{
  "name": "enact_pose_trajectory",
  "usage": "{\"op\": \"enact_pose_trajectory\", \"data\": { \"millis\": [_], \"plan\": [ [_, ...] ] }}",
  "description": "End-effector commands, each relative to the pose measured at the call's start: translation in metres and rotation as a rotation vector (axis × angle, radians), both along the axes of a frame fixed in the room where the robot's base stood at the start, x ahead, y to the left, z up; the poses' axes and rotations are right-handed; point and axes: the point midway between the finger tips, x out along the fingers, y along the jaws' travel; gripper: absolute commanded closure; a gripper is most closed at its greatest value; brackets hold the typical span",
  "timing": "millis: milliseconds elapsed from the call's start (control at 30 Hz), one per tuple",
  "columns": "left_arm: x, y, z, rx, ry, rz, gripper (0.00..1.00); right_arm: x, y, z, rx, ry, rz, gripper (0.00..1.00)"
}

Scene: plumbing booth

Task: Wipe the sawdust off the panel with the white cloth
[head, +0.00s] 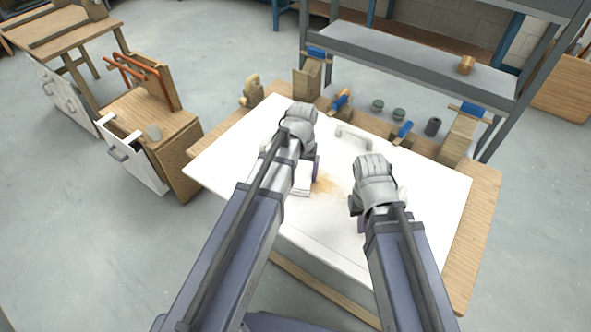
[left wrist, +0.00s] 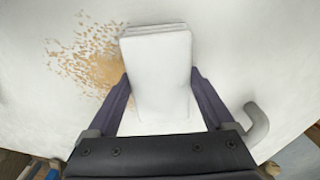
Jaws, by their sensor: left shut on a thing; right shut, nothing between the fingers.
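The white panel (head: 420,185) lies flat on the wooden bench. Tan sawdust (head: 326,184) is on it near the middle, right beside the cloth; in the left wrist view the sawdust (left wrist: 88,58) is a scattered patch left of the cloth. My left gripper (left wrist: 160,98) is shut on the folded white cloth (left wrist: 157,75), one finger on each side. The cloth also shows in the head view (head: 302,182), partly hidden by my left arm. I cannot tell whether it touches the panel. My right gripper (head: 362,222) is shut and empty over the panel's right part, mostly hidden by its wrist.
A white handle (head: 353,134) stands up from the panel's far part. Blue-handled clamps (head: 403,131), green-grey jars (head: 378,105) and a dark cylinder (head: 433,127) stand along the bench's back edge. A grey shelf (head: 400,66) rises behind. A wooden cabinet (head: 165,135) stands to the left.

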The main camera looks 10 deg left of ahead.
Motion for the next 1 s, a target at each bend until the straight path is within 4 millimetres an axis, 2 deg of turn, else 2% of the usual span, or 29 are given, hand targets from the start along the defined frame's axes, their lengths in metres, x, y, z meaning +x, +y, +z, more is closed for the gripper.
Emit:
{"op": "enact_pose_trajectory", "data": {
  "millis": [367,767,1000],
  "plan": [
    [-0.004,-0.010,0.000,0.000,0.000,-0.001,0.58,0.000,0.000,0.000,0.000,0.000,0.000,1.00],
    [-0.014,-0.038,-0.003,0.000,0.000,-0.002,0.58,0.000,0.000,-0.003,0.000,0.000,0.000,1.00],
    [-0.015,-0.041,-0.003,-0.002,0.000,-0.001,0.58,0.000,0.000,-0.003,0.000,0.000,0.000,1.00]
  ]
}}
